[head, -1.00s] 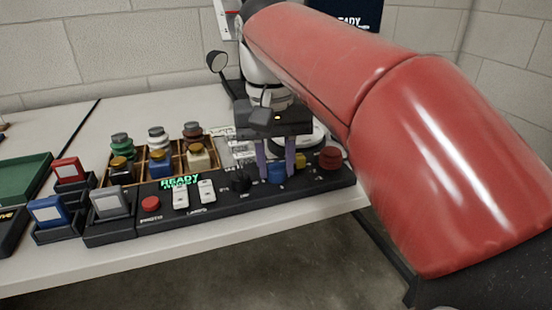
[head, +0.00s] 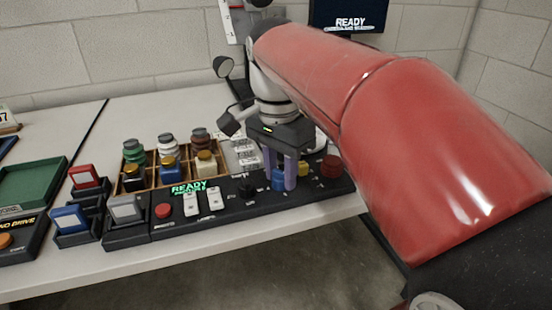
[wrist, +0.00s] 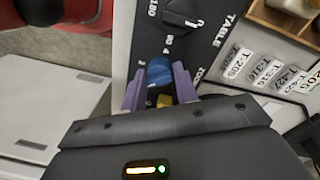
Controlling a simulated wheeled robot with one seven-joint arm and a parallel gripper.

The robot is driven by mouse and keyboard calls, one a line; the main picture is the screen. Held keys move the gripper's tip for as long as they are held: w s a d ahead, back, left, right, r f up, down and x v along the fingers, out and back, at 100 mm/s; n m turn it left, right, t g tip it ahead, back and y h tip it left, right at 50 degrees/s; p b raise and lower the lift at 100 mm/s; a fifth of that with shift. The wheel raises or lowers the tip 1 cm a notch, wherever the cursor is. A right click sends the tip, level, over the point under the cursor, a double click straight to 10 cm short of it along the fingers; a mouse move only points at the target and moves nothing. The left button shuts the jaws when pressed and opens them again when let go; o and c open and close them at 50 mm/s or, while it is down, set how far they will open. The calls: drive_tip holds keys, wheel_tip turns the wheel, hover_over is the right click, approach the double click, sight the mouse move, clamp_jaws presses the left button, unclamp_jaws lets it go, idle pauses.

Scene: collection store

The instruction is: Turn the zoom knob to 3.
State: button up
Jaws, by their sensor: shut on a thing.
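The blue knob (head: 278,181) stands on the black control panel (head: 225,215), with part of the word ZOOM printed beside it in the wrist view. My gripper (head: 280,173) points down with its two purple fingers on either side of this knob. In the wrist view the blue knob (wrist: 160,71) sits between the fingertips (wrist: 158,80), which are shut on it. A digit, seemingly 4, shows near the knob; its pointer and exact setting cannot be read.
A black knob (wrist: 184,14) marked TABLE and a yellow knob (head: 302,168) flank the blue one. A red knob (head: 331,166) is at the panel's right end. White switches (head: 191,204), a red button (head: 163,210) and a wooden rack of jars (head: 150,183) lie left.

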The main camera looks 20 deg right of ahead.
sight(281, 175)
drive_tip(key=m+p, duration=0.1)
drive_tip(key=m, duration=0.2)
drive_tip(key=shift+r+m, duration=0.15)
drive_tip(key=shift+m, duration=0.15)
drive_tip(key=shift+m+p, duration=0.3)
drive_tip(key=shift+m, duration=1.6)
drive_tip(key=o, duration=0.9)
drive_tip(key=shift+o, duration=0.2)
drive_tip(key=r, duration=0.7)
drive_tip(key=shift+w+d+r, duration=0.1)
drive_tip(key=shift+w+r, duration=0.15)
drive_tip(key=shift+r, duration=0.05)
